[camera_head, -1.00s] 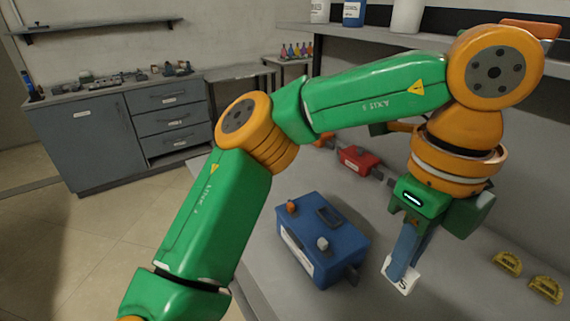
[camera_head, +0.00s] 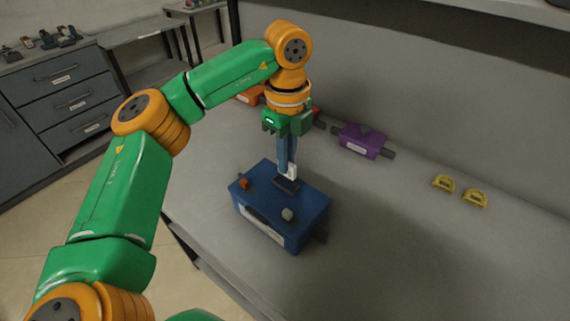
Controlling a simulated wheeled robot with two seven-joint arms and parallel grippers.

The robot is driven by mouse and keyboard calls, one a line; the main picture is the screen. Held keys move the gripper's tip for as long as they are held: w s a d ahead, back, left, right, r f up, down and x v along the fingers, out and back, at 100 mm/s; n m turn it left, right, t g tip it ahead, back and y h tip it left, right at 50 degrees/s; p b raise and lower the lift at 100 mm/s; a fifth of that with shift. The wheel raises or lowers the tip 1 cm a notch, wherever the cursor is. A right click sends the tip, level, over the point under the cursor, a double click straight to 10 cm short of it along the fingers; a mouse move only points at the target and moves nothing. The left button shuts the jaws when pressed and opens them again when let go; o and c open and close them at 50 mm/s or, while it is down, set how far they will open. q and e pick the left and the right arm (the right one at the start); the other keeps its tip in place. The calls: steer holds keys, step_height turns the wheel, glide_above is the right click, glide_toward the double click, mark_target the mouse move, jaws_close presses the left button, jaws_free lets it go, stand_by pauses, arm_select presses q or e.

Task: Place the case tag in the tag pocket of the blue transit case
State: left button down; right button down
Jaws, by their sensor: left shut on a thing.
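The blue transit case (camera_head: 262,203) stands on the grey bench, with an orange knob and a grey knob on top. Its dark tag pocket (camera_head: 288,187) is at the far side of the top. My left gripper (camera_head: 287,170) points down above that pocket, shut on the white case tag (camera_head: 292,172). The tag is upright, mostly covered by the fingers, with its lower edge at or just above the pocket. I cannot tell whether it has entered. My right gripper is not in view.
An orange case (camera_head: 250,96) and part of a red one show behind my left arm. The bench right of the blue case is clear.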

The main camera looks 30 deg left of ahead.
arm_select(q)
step_height(320, 180, down, 3)
steer(key=shift+a+f, duration=0.1)
steer(key=shift+w+f, duration=0.1)
steer(key=shift+f, duration=0.25)
steer(key=c, duration=0.9)
jaws_free()
steer(key=shift+r, duration=0.65)
step_height(320, 180, up, 11)
steer(key=shift+r+p, duration=0.1)
steer(key=shift+p, duration=0.6)
